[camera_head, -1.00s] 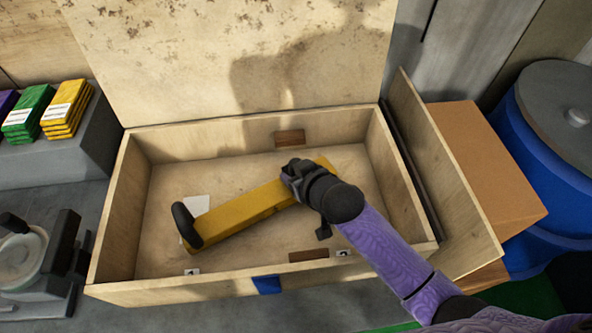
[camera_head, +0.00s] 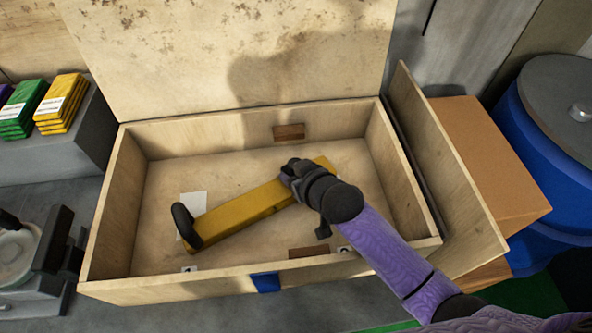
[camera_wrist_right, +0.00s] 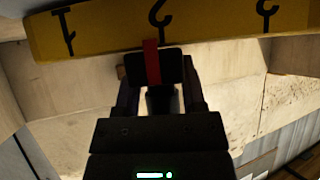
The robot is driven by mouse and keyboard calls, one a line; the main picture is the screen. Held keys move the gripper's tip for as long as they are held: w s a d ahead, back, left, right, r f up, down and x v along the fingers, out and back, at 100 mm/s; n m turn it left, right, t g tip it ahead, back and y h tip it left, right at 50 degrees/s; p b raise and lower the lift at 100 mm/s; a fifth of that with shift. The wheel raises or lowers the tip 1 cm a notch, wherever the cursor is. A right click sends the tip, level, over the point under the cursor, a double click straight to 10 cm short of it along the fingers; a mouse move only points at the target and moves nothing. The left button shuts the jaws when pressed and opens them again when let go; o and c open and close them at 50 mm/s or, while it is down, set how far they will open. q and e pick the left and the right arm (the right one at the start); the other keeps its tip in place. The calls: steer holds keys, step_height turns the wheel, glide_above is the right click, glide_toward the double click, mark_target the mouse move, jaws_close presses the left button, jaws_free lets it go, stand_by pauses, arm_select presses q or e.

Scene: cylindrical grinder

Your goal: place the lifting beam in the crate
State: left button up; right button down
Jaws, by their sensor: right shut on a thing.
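The lifting beam (camera_head: 240,207) is a yellow bar with a black end piece at its left end. In the head view it is held slanted inside the wooden crate (camera_head: 112,230); whether it touches the floor I cannot tell. My right gripper (camera_head: 292,172) is shut on the beam near its right part. In the right wrist view the beam (camera_wrist_right: 210,28) crosses the top, with dark hooks along it and a red strip (camera_wrist_right: 151,62) at the fingers of my gripper (camera_wrist_right: 153,70). My left gripper is not in view.
The crate's lid (camera_head: 200,50) stands open behind it. A wooden board (camera_head: 445,165) leans at its right, beside a cardboard box (camera_head: 490,150) and a blue barrel (camera_head: 540,145). Stacked green packs (camera_head: 22,108) and yellow packs (camera_head: 60,103) sit on a grey block at the left.

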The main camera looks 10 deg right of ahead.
steer(key=shift+c, duration=0.5)
jaws_free()
step_height(320, 180, up, 9)
steer(key=p, duration=0.4)
steer(key=shift+r, duration=0.5)
